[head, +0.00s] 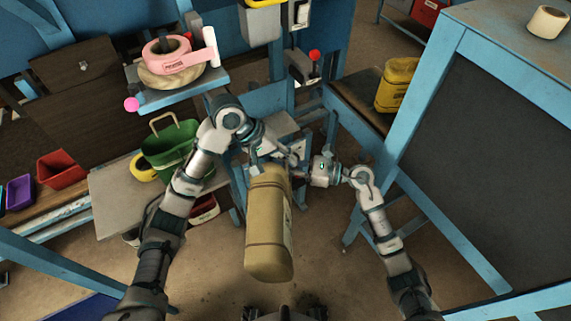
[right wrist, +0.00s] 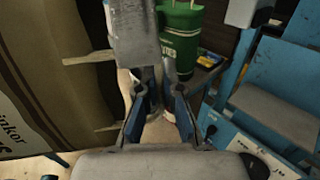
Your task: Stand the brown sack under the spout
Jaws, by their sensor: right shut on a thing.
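The brown sack (head: 268,230) is in the middle of the head view, in front of my base, with a printed label on its right side. In the right wrist view the sack (right wrist: 40,75) fills the left side. My left gripper (head: 258,158) is at the sack's far end; its fingers are too small to read. I cannot make out the spout for certain.
A green tote (head: 170,142) stands on a bench at left. A shelf (head: 185,92) with pink tape juts out above it. A blue-framed dark panel (head: 490,150) bounds the right side.

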